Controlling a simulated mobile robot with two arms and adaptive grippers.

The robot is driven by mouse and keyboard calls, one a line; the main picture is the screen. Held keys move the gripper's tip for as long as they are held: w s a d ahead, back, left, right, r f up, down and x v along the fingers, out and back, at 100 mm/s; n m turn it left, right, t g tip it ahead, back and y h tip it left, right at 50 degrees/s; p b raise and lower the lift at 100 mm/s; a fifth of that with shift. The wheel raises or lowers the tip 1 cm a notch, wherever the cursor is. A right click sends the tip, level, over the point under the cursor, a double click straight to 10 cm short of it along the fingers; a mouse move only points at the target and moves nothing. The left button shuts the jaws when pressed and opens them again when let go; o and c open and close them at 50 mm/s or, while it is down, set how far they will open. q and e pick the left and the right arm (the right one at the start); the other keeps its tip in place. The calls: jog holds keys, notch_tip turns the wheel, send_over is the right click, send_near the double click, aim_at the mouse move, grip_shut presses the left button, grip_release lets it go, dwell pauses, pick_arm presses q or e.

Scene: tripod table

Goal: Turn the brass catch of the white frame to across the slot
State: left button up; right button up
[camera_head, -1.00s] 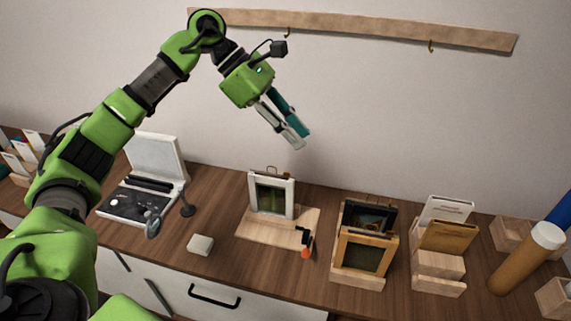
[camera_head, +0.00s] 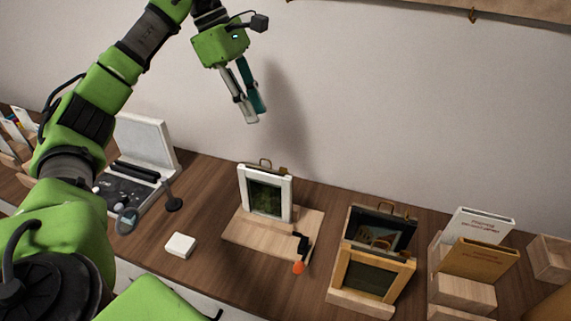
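The white frame (camera_head: 242,194) stands upright on a pale wooden board (camera_head: 240,232), with a dark green picture inside. A small brass piece (camera_head: 264,163) shows at its top edge; how the catch is turned is too small to tell. My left gripper (camera_head: 256,115) hangs in the air above and behind the frame, near the wall, fingers pointing down. It touches nothing and holds nothing. Its pale and teal fingers lie close together in this view, and any gap between the tips is unclear. My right gripper is out of view.
A black tool with an orange end (camera_head: 299,267) sits at the board's right edge. Right are framed pictures in a wooden stand (camera_head: 358,300) and cards in wooden holders (camera_head: 463,294). A white block (camera_head: 180,245) and an open case (camera_head: 150,145) are left.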

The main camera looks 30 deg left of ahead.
aim_at(280, 170)
pick_arm(q)
jog(key=x, duration=1)
jog(key=p+x, duration=0.1)
jog(key=x, duration=0.4)
jog(key=shift+w+a, duration=0.25)
jog(key=shift+w, duration=0.15)
grip_shut()
